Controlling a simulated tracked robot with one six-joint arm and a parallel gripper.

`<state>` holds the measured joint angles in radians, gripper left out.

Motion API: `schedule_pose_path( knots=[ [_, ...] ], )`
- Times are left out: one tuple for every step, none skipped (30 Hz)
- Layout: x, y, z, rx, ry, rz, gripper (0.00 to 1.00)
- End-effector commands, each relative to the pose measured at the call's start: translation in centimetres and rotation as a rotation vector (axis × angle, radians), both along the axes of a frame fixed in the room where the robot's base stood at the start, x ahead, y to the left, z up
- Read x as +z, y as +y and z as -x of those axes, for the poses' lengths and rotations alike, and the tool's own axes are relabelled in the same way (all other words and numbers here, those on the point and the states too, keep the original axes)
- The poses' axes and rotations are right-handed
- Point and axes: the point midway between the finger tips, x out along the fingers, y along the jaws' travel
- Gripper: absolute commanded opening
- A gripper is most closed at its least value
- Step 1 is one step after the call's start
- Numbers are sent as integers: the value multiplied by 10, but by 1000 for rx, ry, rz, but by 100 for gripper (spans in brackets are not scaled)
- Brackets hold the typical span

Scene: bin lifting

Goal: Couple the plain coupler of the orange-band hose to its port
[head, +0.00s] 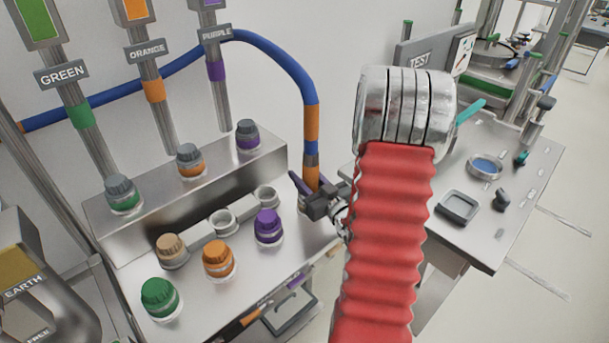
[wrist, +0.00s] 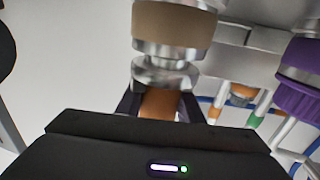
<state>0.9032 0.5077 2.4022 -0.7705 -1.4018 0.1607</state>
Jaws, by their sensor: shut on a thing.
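My gripper (head: 325,203) is in the head view beside the bench's right end, partly hidden by my own arm. It is shut around the orange band of the blue hose (head: 265,42), just above the lower end. In the wrist view the orange band (wrist: 160,104) is between the fingers. A metal flange and a plain tan collar (wrist: 173,22) lie in line beyond it. In the head view that end is hidden. Two open grey sockets (head: 222,221) (head: 265,196) stand on the bench; a tan ribbed piece (head: 172,250) stands in their row.
Green (head: 160,297), orange (head: 218,258) and purple (head: 268,228) knobs stand at the bench front. A raised metal block (head: 185,190) behind carries three more under labelled posts. A test table (head: 500,215) stands to the right.

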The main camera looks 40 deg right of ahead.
Motion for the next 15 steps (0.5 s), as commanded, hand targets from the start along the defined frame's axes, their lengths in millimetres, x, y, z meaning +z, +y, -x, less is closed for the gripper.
schedule_pose_path(
  knots=[
    [1, 0, 0, 0, -2, 1, 3],
    [1, 0, 0, 0, -2, 1, 3],
    [1, 0, 0, 0, -2, 1, 3],
    [1, 0, 0, 0, -2, 1, 3],
    [0, 0, 0, 0, -2, 1, 3],
    [0, 0, 0, 0, -2, 1, 3],
    [0, 0, 0, 0, -2, 1, 3],
    [-1, 0, 0, 0, -2, 1, 3],
    [-1, 0, 0, 0, -2, 1, 3],
    [-2, 0, 0, 0, -2, 1, 3],
    [-2, 0, 0, 0, -2, 1, 3],
    [-3, 0, 0, 0, -2, 1, 3],
    [-4, 0, 0, 0, -2, 1, 3],
    [-4, 0, 0, 0, -2, 1, 3],
    [-5, 0, 0, 0, -2, 1, 3]
  ],
)
